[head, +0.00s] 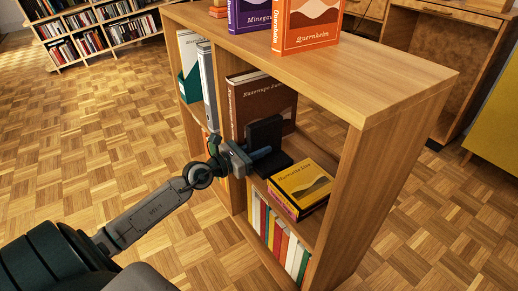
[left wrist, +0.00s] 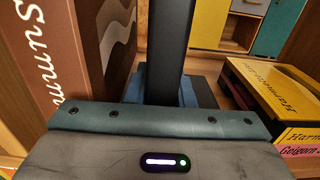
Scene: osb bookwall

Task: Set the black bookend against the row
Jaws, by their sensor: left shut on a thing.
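The black bookend (head: 264,133) is in the upper right compartment of the wooden shelf, its plate upright and its flat foot low near the shelf board. It also shows edge-on in the left wrist view (left wrist: 171,40). My left gripper (head: 261,153) is shut on it, with blue fingers on both sides of the plate. The row's large brown book (head: 240,103) stands upright to the left of the bookend. In the left wrist view the brown book (left wrist: 75,60) appears apart from the plate by a narrow gap. My right gripper is not in view.
A stack of yellow and pink books (head: 300,184) lies flat right of the bookend, close to it. The shelf's side panel (head: 375,190) bounds the compartment on the right. Orange (head: 308,25) and purple (head: 249,14) books stand on top. Upright books (head: 276,232) fill the compartment below.

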